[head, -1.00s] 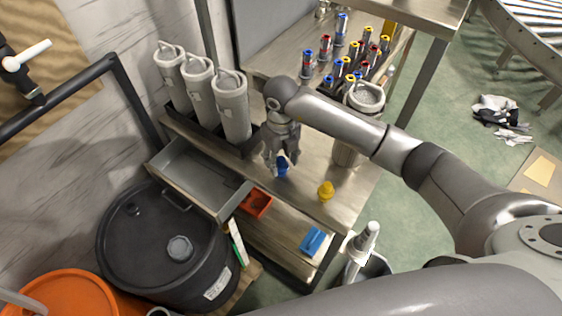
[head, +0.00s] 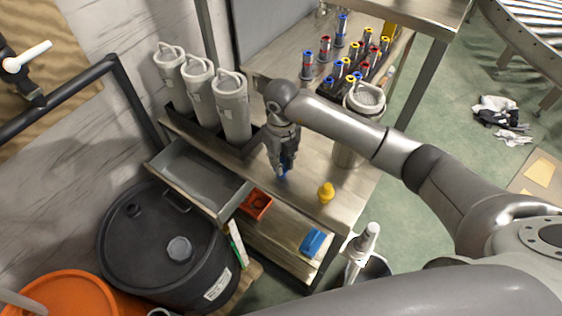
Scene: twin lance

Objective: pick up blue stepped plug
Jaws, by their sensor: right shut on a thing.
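The blue stepped plug (head: 282,177) is on the metal bench (head: 313,213), mostly hidden by my right gripper (head: 284,170). Only a little blue shows at the fingertips. My right gripper points down and is shut on the plug. I cannot tell whether the plug touches the bench top. My left gripper is not in view.
A yellow plug (head: 326,193) stands on the bench to the right of my gripper. Grey canisters (head: 231,106) stand behind at the left, and a canister (head: 363,101) at the right. An orange bin (head: 256,204) and a blue item (head: 314,241) lie below.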

